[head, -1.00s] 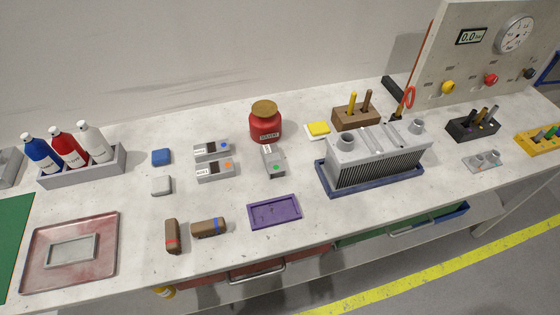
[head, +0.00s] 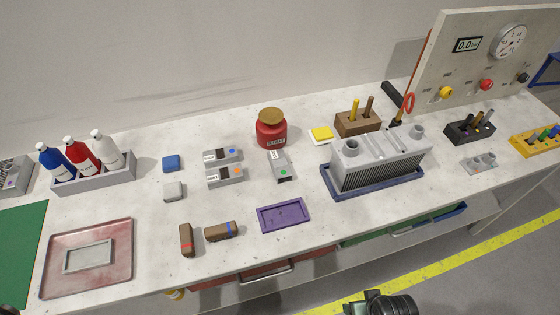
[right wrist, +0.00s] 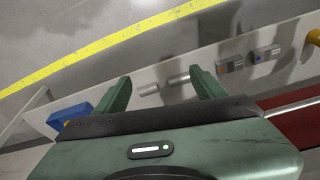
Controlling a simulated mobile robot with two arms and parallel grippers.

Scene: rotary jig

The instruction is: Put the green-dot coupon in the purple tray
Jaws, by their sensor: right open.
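The green-dot coupon (head: 280,164) is a grey block with a green dot on its near end. It lies on the bench just in front of the red solvent jar. The purple tray (head: 264,220) is a shallow rectangle near the bench's front edge, below the coupon in the head view, and it looks empty. My right gripper (right wrist: 161,88) is open and empty in the right wrist view, with its two green fingers apart. Part of my right arm shows at the bottom of the head view, away from the coupon. My left gripper is not in view.
Two similar grey coupons, one with a blue dot (head: 222,156) and one with an orange dot (head: 226,176), lie left of the green-dot one. The red jar (head: 271,132) stands behind it. The finned grey block (head: 375,164) stands to the right. Bench between coupon and tray is clear.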

